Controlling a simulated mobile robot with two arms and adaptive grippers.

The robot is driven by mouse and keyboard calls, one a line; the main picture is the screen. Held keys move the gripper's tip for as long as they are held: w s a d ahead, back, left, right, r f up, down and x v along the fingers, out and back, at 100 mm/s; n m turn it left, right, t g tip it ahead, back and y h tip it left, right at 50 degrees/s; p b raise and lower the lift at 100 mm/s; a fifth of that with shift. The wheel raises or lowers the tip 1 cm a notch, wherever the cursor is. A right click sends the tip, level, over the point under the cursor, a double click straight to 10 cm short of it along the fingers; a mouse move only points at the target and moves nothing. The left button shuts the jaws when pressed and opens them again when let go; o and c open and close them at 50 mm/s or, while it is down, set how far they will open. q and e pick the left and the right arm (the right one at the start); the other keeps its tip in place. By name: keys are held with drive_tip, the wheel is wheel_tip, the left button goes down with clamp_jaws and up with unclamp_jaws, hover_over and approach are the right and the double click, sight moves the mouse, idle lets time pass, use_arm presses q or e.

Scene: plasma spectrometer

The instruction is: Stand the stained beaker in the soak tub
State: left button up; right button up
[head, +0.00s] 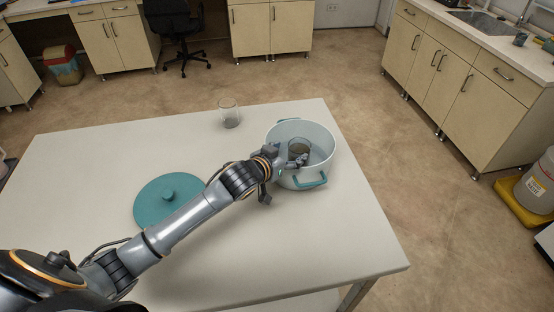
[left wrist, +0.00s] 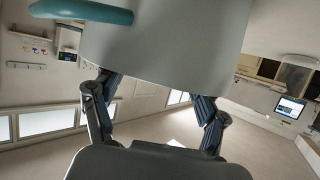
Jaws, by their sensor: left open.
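The soak tub (head: 318,172) is a round white pot with teal handles near the table's right edge. A clear beaker with a dark brown stain (head: 299,149) shows inside the tub's outline and looks upright; its base is partly hidden. My left gripper (head: 287,160) is at the left side of the tub, close to this beaker. In the left wrist view its two fingers (left wrist: 157,112) are spread apart, with the pale tub wall (left wrist: 165,50) and a teal handle (left wrist: 80,11) beyond them. I see no beaker between the fingers there. My right gripper is not in view.
A second clear beaker (head: 230,117) with a greyish base stands at the table's far edge. A teal lid (head: 150,198) lies left of my left arm. The white table (head: 350,255) is clear at the front right.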

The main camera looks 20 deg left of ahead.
use_arm(q)
drive_tip(key=v, duration=0.7)
drive_tip(key=shift+r+b, duration=0.15)
drive_tip(key=shift+b, duration=0.3)
drive_tip(key=shift+s, duration=0.15)
